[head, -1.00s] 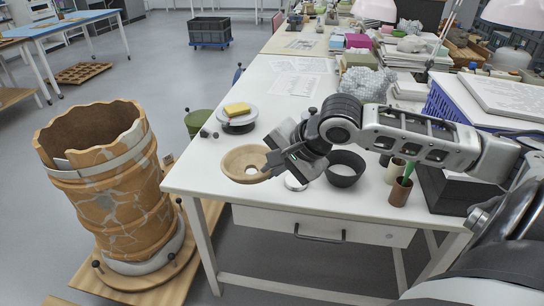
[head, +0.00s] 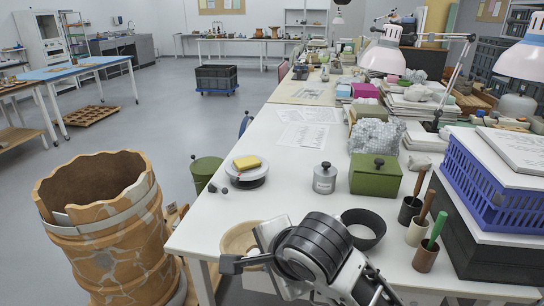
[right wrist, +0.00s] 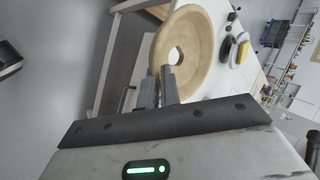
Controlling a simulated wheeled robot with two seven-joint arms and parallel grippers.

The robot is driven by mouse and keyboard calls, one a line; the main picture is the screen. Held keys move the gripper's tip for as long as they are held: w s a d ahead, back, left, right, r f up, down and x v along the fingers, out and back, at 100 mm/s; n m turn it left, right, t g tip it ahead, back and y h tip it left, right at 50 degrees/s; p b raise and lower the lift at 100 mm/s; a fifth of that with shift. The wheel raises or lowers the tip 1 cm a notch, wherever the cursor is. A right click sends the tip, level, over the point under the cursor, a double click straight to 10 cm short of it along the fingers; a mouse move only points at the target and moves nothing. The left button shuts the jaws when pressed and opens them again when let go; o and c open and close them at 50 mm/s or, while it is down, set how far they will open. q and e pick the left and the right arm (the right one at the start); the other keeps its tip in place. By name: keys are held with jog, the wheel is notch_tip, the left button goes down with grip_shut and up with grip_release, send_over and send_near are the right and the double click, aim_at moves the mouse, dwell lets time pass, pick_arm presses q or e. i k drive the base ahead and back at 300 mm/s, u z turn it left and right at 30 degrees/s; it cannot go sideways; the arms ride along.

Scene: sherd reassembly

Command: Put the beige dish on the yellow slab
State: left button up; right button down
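The beige dish (head: 238,238) is a round, shallow bowl by the near left part of the white table, partly hidden in the head view by my right gripper (head: 240,264). In the right wrist view the dish (right wrist: 192,48) shows a hole-like pale centre, and the fingers of my right gripper (right wrist: 160,88) are close together on either side of its rim. I cannot tell whether the dish is clear of the table. The yellow slab (head: 247,162) lies on a round white stand farther back; it also shows in the right wrist view (right wrist: 243,51). My left gripper is not in view.
A black bowl (head: 364,228) stands right of the arm. A grey canister (head: 324,178) and a green box (head: 375,174) stand behind. A large patched vessel (head: 105,225) stands left of the table.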

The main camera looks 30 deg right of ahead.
aim_at(247, 161)
jog(key=z, duration=0.35)
jog(key=i, duration=1)
jog(key=u, duration=0.2)
